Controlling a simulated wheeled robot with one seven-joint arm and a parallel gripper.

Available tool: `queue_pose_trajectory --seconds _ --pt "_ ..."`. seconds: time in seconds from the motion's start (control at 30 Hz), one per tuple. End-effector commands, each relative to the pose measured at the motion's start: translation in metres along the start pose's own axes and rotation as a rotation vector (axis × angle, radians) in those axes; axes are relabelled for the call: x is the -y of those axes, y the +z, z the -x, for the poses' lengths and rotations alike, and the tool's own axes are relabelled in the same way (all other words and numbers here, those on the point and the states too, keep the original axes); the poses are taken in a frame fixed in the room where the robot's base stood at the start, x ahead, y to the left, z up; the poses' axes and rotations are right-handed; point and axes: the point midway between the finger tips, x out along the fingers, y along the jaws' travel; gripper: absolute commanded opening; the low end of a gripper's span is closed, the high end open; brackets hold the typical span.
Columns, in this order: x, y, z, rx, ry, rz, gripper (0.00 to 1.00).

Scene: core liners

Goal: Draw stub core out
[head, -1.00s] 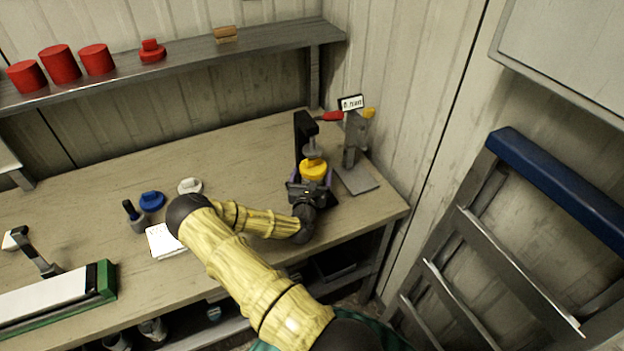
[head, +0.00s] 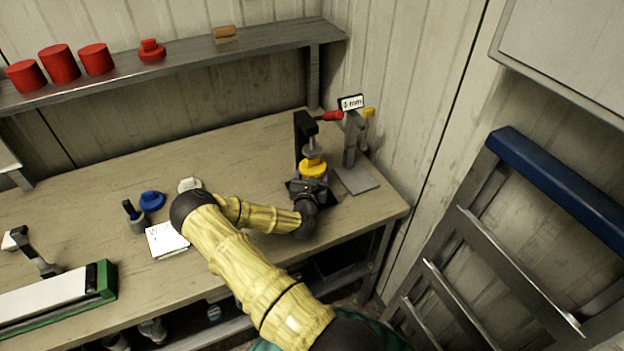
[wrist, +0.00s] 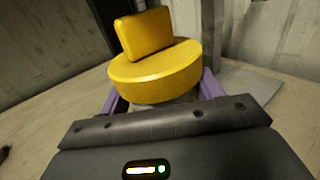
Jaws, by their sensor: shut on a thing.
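A yellow round piece with a raised block-shaped grip on top (head: 313,167) is at the black press-like stand (head: 303,135) at the right of the bench. It fills the middle of the wrist view (wrist: 155,72). My gripper (head: 309,188) is at the yellow piece, with its purple fingers (wrist: 160,100) on either side just below the yellow disc. They are shut on a pale part beneath the disc, which is mostly hidden by the gripper body. I cannot tell which piece is the stub core. A grey spindle of the stand (head: 313,148) is right above the yellow piece.
A grey stand with a "0 mm" display (head: 352,103) is close at the right. A blue knobbed piece (head: 152,200), a white piece (head: 189,185) and a note (head: 166,240) lie left of my arm. Red cylinders (head: 59,63) stand on the shelf. The bench middle is clear.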

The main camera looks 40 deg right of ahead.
Motion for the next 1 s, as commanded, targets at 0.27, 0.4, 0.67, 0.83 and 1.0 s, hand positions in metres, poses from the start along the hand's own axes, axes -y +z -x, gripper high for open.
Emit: queue_pose_trajectory --seconds 0.27,0.4,0.67,0.83,1.0 --pt "0.0001 0.0058 -0.0003 0.003 0.0 0.0 0.41" --pt "0.0003 0.0071 -0.0003 0.003 -0.001 0.0 0.41" --pt "0.0002 0.0071 -0.0003 0.003 0.0 -0.001 0.41" --pt "0.0023 0.0069 0.0027 0.003 -0.001 0.001 0.41" --pt "0.0059 0.0068 0.0082 0.003 -0.001 0.0 0.41"
